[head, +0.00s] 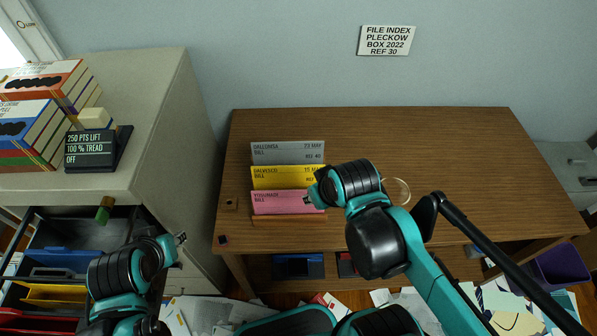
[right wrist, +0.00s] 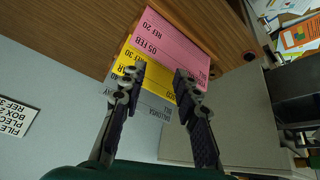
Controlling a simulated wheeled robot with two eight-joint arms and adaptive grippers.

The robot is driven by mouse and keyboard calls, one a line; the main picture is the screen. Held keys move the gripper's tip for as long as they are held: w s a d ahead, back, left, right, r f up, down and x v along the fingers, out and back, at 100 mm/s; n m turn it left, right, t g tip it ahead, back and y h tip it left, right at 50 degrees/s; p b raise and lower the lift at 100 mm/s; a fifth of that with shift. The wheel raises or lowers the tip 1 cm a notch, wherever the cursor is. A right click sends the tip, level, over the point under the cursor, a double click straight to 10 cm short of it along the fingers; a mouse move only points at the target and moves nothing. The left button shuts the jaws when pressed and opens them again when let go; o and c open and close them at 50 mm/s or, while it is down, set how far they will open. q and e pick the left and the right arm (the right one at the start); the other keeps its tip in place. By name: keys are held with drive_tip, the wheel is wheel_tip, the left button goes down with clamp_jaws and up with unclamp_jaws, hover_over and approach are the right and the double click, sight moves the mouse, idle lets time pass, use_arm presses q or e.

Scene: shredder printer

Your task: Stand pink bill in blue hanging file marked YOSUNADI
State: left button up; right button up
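The pink bill (head: 285,203) stands upright at the front of a wooden rack (head: 289,219) on the desk, before a yellow bill (head: 275,178) and a grey bill (head: 287,152). My right gripper (head: 314,195) is at the right edge of the pink bill. In the right wrist view its fingers (right wrist: 158,78) are apart, with the pink bill (right wrist: 165,45) beyond them and nothing visibly clamped. A blue hanging file (head: 72,258) sits in the open drawer at lower left; I cannot read its label. My left gripper (head: 180,239) is beside the cabinet, its finger opening unclear.
The drawer also holds a yellow file (head: 55,291) and a red file (head: 30,322). Boxes and a dark sign (head: 96,148) stand on the cabinet top. Papers litter the floor, with a purple bin (head: 560,265) at right. The desk's right side is mostly clear.

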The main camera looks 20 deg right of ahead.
drive_tip(key=w+a+n+g+p, duration=0.1)
drive_tip(key=w+a+n+g, duration=0.15)
drive_tip(key=w+n, duration=0.35)
drive_tip(key=n+g+p, duration=0.1)
drive_tip(key=n+g, duration=0.4)
drive_tip(key=n, duration=0.2)
hover_over(288, 191)
drive_tip(key=w, duration=0.1)
wheel_tip(288, 191, down, 4)
drive_tip(key=f, duration=0.2)
drive_tip(key=f+b, duration=0.1)
drive_tip(key=f, duration=0.2)
drive_tip(key=s+f+b, duration=0.1)
drive_tip(key=f, duration=0.1)
drive_tip(key=shift+d+f, duration=0.1)
drive_tip(key=shift+f, duration=0.3)
drive_tip(key=shift+c, duration=0.4)
clamp_jaws()
drive_tip(key=shift+r, duration=0.2)
drive_tip(key=shift+r+p, duration=0.55)
drive_tip(key=shift+r, duration=0.3)
